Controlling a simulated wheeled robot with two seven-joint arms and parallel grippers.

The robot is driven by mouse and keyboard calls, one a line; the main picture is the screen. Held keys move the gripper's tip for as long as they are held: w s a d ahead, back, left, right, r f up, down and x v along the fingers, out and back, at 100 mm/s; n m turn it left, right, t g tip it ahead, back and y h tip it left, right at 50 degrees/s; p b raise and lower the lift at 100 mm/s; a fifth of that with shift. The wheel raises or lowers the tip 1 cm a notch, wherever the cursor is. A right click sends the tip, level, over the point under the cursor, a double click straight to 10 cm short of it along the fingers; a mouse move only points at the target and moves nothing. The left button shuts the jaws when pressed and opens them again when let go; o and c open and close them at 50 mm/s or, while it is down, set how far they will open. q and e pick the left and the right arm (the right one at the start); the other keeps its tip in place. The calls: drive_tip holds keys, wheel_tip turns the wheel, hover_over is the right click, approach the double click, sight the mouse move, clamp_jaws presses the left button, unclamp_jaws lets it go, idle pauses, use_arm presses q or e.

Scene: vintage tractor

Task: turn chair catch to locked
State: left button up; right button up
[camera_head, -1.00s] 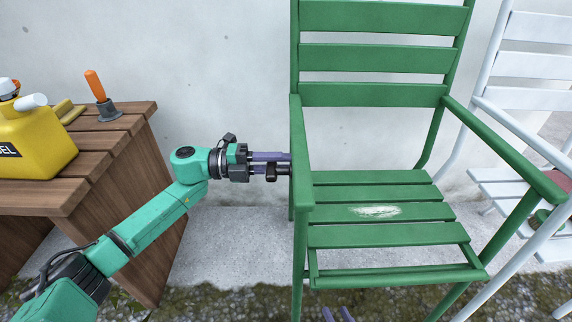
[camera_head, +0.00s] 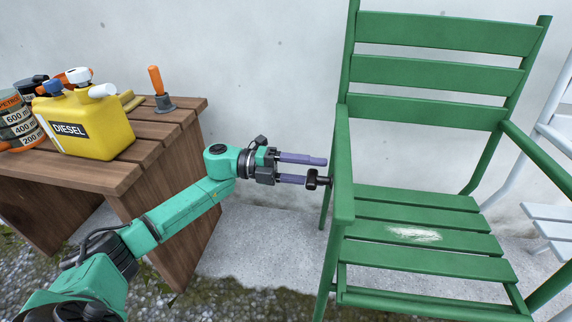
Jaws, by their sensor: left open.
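The green slatted chair (camera_head: 432,115) stands on the right with a pale worn patch on its seat. A small black catch (camera_head: 314,180) sticks out from the chair's left side, below the armrest. My left gripper (camera_head: 318,171) is open, its two purple fingers pointing right toward the chair. The catch is at the lower finger's tip, and the upper finger passes above it. I cannot tell whether the fingers touch it. My right gripper is out of view.
A wooden table (camera_head: 75,170) at the left holds a yellow diesel can (camera_head: 85,125), a labelled measuring container (camera_head: 18,125) and an orange-handled tool (camera_head: 156,85). A white chair (camera_head: 553,210) stands at the right edge. A pale wall is behind.

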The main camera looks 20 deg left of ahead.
use_arm(q)
drive_tip(key=p+v, duration=0.1)
drive_tip(key=v, duration=1)
drive_tip(key=shift+a, duration=0.25)
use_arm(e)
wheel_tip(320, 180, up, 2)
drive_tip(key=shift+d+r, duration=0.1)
use_arm(q)
drive_tip(key=shift+s+f, duration=0.1)
